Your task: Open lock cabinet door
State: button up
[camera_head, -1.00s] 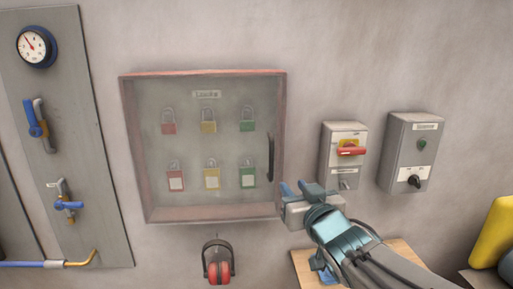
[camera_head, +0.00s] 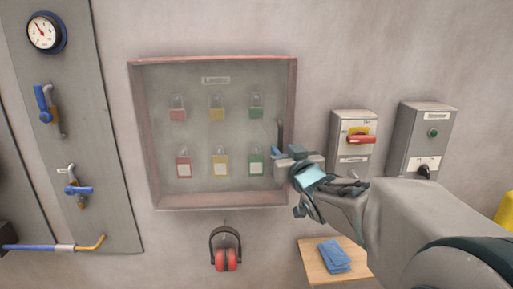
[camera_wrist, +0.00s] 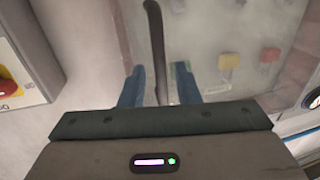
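The lock cabinet (camera_head: 212,206) hangs on the wall with a red-edged frame and a clear door, which is shut. Several red, yellow and green padlocks show behind the door. Its dark vertical handle (camera_head: 280,133) is at the door's right side. My gripper (camera_head: 280,153) is at the handle's lower part. In the wrist view the handle (camera_wrist: 155,40) runs down between the two blue fingers of my gripper (camera_wrist: 158,85). The fingers stand apart on either side of it, with gaps visible. The handle's lower end is hidden by the gripper body.
A grey box with a red switch (camera_head: 361,139) and another grey control box (camera_head: 408,140) are on the wall to the right.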

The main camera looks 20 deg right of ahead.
jog(key=shift+w+d, duration=0.1)
jog(key=shift+w, duration=1.25)
